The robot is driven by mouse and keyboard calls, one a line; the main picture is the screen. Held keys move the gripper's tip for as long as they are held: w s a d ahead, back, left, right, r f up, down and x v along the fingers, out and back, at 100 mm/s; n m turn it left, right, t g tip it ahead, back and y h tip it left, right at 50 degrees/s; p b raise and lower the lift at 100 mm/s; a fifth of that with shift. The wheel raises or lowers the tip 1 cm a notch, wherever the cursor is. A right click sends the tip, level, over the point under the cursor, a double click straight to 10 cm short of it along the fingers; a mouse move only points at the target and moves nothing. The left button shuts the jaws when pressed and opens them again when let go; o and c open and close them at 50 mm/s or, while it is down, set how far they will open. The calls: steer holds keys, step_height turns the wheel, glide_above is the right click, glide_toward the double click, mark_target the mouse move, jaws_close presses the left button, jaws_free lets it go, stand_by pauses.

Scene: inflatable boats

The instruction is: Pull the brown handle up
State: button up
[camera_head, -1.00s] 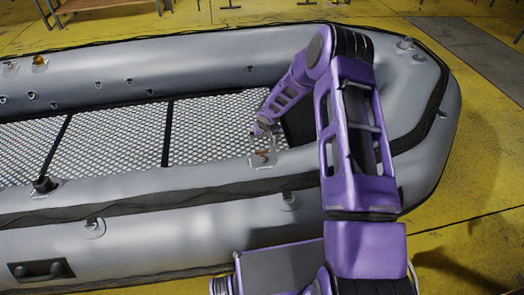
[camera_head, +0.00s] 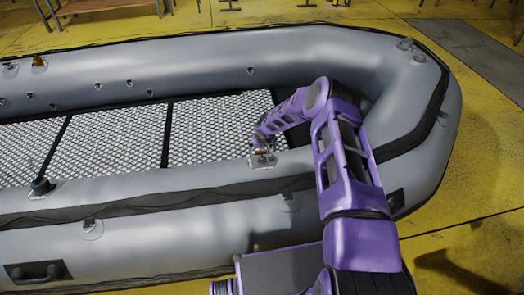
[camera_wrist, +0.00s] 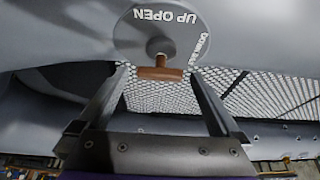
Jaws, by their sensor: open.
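In the head view the handle (camera_head: 262,151) is a small brown spot on top of the boat's near tube. My gripper (camera_wrist: 160,78) is open, with one finger on each side of the handle. The handle shows between the fingertips, and I see no finger closed on it. In the head view my gripper (camera_head: 259,138) is at the handle and partly hides it.
The grey inflatable boat (camera_head: 165,192) lies across the yellow floor (camera_head: 470,245). Its patterned deck (camera_head: 110,140) is behind the near tube. A similar orange-brown fitting (camera_head: 38,61) sits on the far tube at the left.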

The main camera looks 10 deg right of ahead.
mark_target(262, 151)
jaws_close()
steer(key=shift+w+r, duration=0.25)
steer(key=shift+r, duration=0.5)
steer(key=shift+w+r, duration=0.2)
steer(key=shift+r, duration=0.55)
jaws_free()
steer(key=shift+r, duration=0.15)
steer(key=shift+s, duration=0.1)
steer(key=p+v, duration=0.2)
steer(key=v, duration=1.5)
steer(key=shift+s, duration=0.15)
